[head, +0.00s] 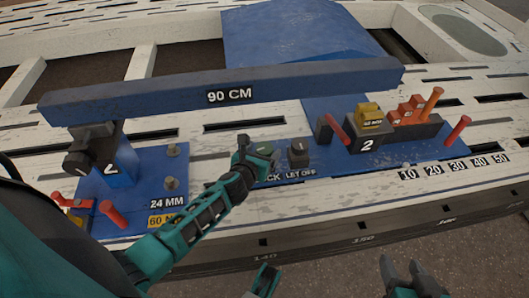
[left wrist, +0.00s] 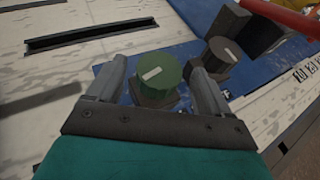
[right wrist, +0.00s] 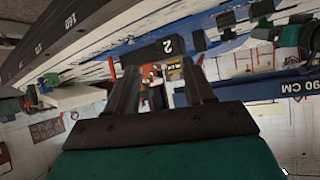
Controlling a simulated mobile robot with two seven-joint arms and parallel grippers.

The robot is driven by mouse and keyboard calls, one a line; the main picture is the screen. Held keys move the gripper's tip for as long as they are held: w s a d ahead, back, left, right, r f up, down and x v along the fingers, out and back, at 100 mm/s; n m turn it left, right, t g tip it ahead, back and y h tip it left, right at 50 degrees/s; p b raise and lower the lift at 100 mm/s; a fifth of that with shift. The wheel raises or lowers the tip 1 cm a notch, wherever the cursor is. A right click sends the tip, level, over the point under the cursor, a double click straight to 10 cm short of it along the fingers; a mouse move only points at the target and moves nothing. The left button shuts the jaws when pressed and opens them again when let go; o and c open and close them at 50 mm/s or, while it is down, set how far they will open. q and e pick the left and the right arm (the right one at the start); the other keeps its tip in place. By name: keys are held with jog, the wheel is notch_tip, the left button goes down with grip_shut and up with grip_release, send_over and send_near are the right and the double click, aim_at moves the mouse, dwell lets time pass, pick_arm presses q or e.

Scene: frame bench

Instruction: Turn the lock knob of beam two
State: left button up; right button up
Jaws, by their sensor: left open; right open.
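A green knob (head: 263,149) with a pale pointer mark stands on the blue panel behind a label that reads "CK", its start hidden by my left arm. My left gripper (head: 250,152) is open at this knob. In the left wrist view the green knob (left wrist: 160,75) sits between the two spread fingers, with a gap visible on its left. A dark knob (head: 298,152) labelled "LET OFF" stands just to its right. The blue beam (head: 300,82) marked "90 CM" spans above. My right gripper (head: 405,277) is open and empty, low in front of the bench.
A post marked "2" (head: 118,165) with a black knob (head: 85,150) supports the beam's left end. A dark block marked "2" (head: 368,142) holds yellow and orange pieces at the right. Red handles (head: 458,131) stick up nearby. The bench's front edge carries numbers.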

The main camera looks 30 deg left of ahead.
pick_arm(q)
jog(key=shift+w+a+f, duration=0.1)
jog(key=shift+w+f, duration=0.25)
jog(key=shift+w, duration=0.25)
jog(key=shift+w+a+f+b, duration=0.1)
jog(key=shift+w+b, duration=0.25)
jog(key=shift+w, duration=0.2)
pick_arm(e)
jog(key=shift+w+a, duration=0.3)
jog(key=shift+a, duration=0.1)
pick_arm(q)
jog(key=shift+c, duration=0.4)
